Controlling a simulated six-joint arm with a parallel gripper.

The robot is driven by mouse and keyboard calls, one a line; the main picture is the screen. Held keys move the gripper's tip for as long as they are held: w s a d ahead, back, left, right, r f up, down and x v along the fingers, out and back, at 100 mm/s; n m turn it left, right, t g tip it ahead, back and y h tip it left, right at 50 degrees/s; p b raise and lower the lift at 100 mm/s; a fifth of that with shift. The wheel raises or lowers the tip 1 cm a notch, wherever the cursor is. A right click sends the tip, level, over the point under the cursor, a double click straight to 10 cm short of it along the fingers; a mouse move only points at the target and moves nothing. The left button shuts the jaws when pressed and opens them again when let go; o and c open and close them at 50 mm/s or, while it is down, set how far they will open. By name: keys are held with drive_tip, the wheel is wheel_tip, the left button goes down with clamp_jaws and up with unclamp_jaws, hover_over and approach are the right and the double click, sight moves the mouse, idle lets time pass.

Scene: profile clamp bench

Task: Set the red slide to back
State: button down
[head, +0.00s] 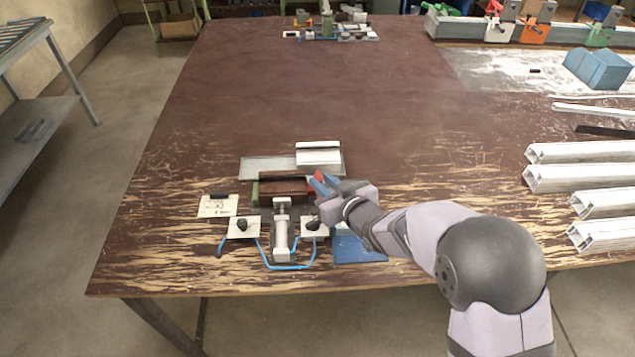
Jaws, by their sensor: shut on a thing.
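The clamp fixture (282,220) stands near the front edge of the bench, with a silver cylinder between two white plates with black knobs. Behind the cylinder lies a dark red-brown block (283,188). At the block's right end a small bright red piece, the red slide (318,175), shows at my gripper's tips. My gripper (322,183) reaches in from the right and is shut on the red slide. The fingers hide most of the slide, and its exact position along its travel cannot be told.
A grey plate with a white profile piece (318,153) lies just behind the fixture. A blue pad (360,249) lies under my forearm. Blue hoses (290,267) loop in front. White profiles (580,178) lie at the right. The bench's middle (330,90) is clear.

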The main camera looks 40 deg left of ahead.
drive_tip(key=w+d+p, duration=0.2)
drive_tip(key=w+d, duration=0.6)
drive_tip(key=shift+w+d, duration=0.15)
drive_tip(key=c, duration=1.6)
unclamp_jaws()
drive_tip(key=shift+w+d, duration=0.1)
drive_tip(key=shift+b+v, duration=0.6)
drive_tip(key=shift+v, duration=3.1)
